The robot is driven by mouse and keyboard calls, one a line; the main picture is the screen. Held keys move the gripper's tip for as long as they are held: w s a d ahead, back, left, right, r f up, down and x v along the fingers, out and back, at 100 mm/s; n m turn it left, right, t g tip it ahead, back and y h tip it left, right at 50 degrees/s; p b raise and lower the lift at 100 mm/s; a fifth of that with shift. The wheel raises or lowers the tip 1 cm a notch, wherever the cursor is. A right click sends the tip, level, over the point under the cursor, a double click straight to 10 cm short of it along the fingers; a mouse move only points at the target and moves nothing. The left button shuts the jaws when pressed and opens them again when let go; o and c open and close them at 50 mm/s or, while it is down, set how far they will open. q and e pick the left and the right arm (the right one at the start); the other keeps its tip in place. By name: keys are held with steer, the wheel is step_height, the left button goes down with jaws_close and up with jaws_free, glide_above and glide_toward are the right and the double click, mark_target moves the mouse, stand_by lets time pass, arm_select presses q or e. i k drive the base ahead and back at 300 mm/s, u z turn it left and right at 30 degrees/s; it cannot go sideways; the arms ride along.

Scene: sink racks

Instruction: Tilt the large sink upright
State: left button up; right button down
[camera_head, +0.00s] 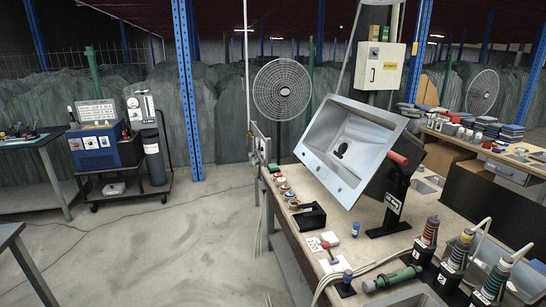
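The large grey metal sink (318,165) is on the workbench on the right side of the head view. It sits tilted, with its open basin facing toward me and to the left. A dark spot, perhaps the drain, shows inside the basin. A black stand with a red top (391,205) is in front of the sink's right side and hides part of it. How the sink is supported underneath is hidden. Neither of my grippers is in view, and nothing of mine is seen touching the sink.
The workbench (375,242) holds a black tray (309,217), a small blue can (355,229), a green-handled tool (391,279) and several hosed tools at front right. A welding cart (113,150) stands at left. The floor (150,240) between is mostly open, with thin cables.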

mark_target(380, 146)
steer(key=u, duration=0.6)
steer(key=i, duration=1.8)
steer(key=z, duration=2.65)
